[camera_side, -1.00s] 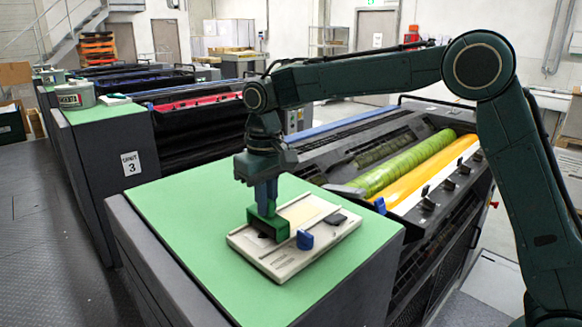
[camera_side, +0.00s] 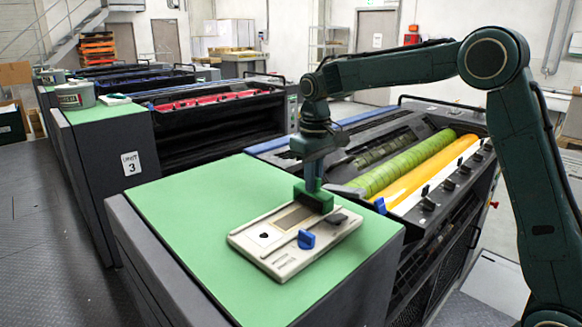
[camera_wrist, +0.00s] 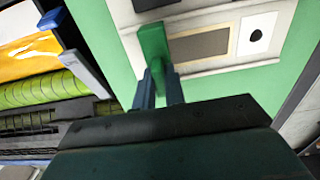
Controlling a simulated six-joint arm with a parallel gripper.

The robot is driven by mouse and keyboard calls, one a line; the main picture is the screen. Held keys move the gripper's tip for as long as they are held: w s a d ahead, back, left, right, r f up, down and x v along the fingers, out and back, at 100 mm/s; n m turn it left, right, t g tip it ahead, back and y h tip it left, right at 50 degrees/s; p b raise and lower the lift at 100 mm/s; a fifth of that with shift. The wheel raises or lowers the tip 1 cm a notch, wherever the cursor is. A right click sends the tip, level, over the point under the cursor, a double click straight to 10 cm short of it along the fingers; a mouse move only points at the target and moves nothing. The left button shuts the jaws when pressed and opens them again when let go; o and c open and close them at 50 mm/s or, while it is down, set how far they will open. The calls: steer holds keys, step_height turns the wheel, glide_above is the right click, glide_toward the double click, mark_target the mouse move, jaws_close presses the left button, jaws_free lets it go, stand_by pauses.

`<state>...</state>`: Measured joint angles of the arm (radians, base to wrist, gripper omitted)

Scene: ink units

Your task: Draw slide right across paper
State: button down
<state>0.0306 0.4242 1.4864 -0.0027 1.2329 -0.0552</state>
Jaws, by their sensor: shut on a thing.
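My gripper (camera_side: 313,181) is shut on the green slide (camera_side: 314,199), which stands at the back right of the pale board (camera_side: 283,266). In the wrist view the gripper's two fingers (camera_wrist: 160,82) clasp the green slide (camera_wrist: 153,43). A grey-brown strip (camera_side: 296,216) runs along the board to the left of the slide; it also shows in the wrist view (camera_wrist: 203,46). A small dark spot (camera_side: 264,237) on a white patch lies at the board's left end. The slide's underside is hidden.
A blue knob (camera_side: 306,239) sits on the board's front side. A small dark piece (camera_side: 340,219) lies near its right end. The green bench top (camera_side: 180,205) around the board is clear. The press with green and yellow rollers (camera_side: 425,165) stands behind.

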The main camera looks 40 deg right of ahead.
steer(key=c, duration=1.5)
jaws_free()
steer(key=shift+d, duration=0.15)
steer(key=shift+o, duration=0.2)
steer(key=shift+r, duration=0.15)
step_height(320, 180, up, 14)
steer(key=shift+f, duration=0.2)
steer(key=shift+s, duration=0.1)
